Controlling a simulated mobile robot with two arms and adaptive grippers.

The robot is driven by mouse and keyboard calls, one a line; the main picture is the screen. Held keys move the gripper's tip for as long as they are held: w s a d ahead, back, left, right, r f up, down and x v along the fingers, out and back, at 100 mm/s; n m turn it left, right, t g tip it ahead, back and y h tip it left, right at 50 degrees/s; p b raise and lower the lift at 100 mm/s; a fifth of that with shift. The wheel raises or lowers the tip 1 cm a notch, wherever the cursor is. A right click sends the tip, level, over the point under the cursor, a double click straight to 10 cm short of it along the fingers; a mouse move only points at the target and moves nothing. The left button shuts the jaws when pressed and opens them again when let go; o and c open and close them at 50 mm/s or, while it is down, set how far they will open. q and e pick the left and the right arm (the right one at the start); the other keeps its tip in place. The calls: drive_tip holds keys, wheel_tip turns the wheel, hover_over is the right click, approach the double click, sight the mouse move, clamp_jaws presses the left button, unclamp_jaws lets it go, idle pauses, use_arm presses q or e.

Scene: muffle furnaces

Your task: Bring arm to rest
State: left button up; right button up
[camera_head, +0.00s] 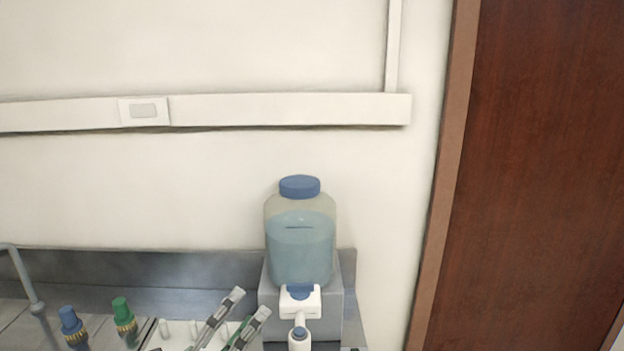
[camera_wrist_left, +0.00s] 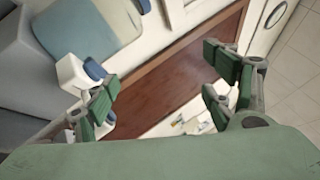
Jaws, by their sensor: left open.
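My left gripper (camera_head: 250,303) shows at the bottom of the head view, just left of the white tap of the large bottle. Its two fingers are apart, with nothing between them. In the left wrist view the left gripper (camera_wrist_left: 163,84) has its green finger pads wide apart, and the gap is empty. The white and blue tap (camera_wrist_left: 84,72) shows close beside the left finger there; I cannot tell whether they touch. My right gripper is in neither view.
A clear bottle (camera_head: 300,235) of bluish liquid with a blue cap stands on a grey stand (camera_head: 332,318) against the wall. Blue (camera_head: 72,325) and green (camera_head: 124,320) fittings rise from the bench at left. A brown door (camera_head: 540,170) fills the right side.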

use_arm(q)
drive_tip(key=s+a+f+n+g+y, duration=0.25)
drive_tip(key=a+f+n+y, duration=0.35)
drive_tip(key=n, duration=0.3)
drive_tip(key=s+a+f+n+g+y, duration=0.1)
drive_tip(key=s+a+f+n+y, duration=0.25)
drive_tip(key=f+n+y, duration=0.4)
drive_tip(key=s+f+n+g+h, duration=0.1)
drive_tip(key=s+f+n+g, duration=0.45)
drive_tip(key=s, duration=0.45)
drive_tip(key=s+f+n+g+h, duration=0.1)
drive_tip(key=s+f+n+g, duration=0.5)
drive_tip(key=s, duration=0.5)
wheel_tip(320, 180, down, 38)
drive_tip(key=s+g+b, duration=0.1)
drive_tip(key=s+b, duration=0.2)
drive_tip(key=b, duration=0.8)
drive_tip(key=s+f+b, duration=0.2)
drive_tip(key=s+f, duration=0.3)
drive_tip(key=f, duration=0.3)
drive_tip(key=s+a+f+b, duration=0.1)
drive_tip(key=s+f+b, duration=0.2)
drive_tip(key=s+f, duration=0.3)
drive_tip(key=s+a+f+m+g+b, duration=0.1)
drive_tip(key=s+f+b, duration=0.2)
drive_tip(key=f, duration=0.8)
drive_tip(key=s, duration=0.2)
drive_tip(key=shift+s+a+f, duration=0.15)
drive_tip(key=shift+s+f, duration=0.1)
drive_tip(key=shift+s, duration=0.1)
